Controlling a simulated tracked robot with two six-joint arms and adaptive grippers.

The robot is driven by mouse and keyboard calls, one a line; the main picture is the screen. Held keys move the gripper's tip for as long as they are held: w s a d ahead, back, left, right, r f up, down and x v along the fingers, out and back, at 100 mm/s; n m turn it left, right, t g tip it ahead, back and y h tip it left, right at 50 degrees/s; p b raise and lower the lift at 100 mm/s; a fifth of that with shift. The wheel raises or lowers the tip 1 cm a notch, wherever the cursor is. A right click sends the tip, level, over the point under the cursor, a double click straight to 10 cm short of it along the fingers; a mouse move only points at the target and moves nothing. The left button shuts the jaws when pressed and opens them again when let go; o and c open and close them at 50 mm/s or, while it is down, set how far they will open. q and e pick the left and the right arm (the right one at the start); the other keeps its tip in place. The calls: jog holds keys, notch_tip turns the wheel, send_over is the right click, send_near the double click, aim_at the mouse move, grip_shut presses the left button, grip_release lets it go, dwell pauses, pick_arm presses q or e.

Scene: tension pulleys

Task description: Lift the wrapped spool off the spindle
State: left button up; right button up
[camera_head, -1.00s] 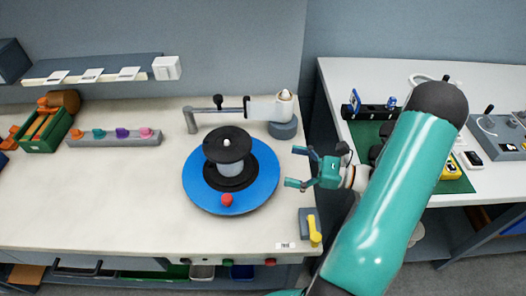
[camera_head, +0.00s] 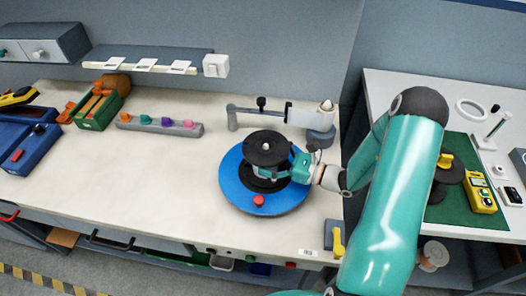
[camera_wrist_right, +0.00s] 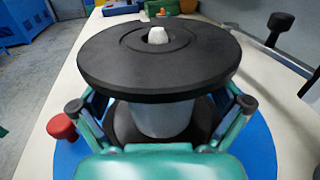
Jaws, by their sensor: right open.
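The wrapped spool (camera_head: 268,149) stands upright on the blue turntable (camera_head: 235,190), with a black top flange and a pale wrapped core. The white tip of the spindle (camera_wrist_right: 157,35) shows through the hole in the flange. My right gripper (camera_head: 285,172) is at the spool's right side, under the top flange. In the right wrist view its open fingers reach along both sides of the pale core (camera_wrist_right: 163,118). The flange hides the fingertips, and I cannot tell whether they touch the core. My left gripper is not in view.
A red knob (camera_head: 259,200) sits on the turntable's front edge. A grey arm (camera_head: 260,110) with a white block stands behind the turntable. A yellow-handled lever (camera_head: 338,241) is at the front right.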

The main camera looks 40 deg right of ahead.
aim_at(264, 144)
jog(key=shift+x, duration=0.95)
jog(key=c, duration=1.9)
jog(key=shift+r, duration=0.1)
jog(key=shift+r+p, duration=1.35)
jog(key=shift+r, duration=0.55)
jog(key=shift+r+p, duration=0.5)
jog(key=shift+r, duration=1.1)
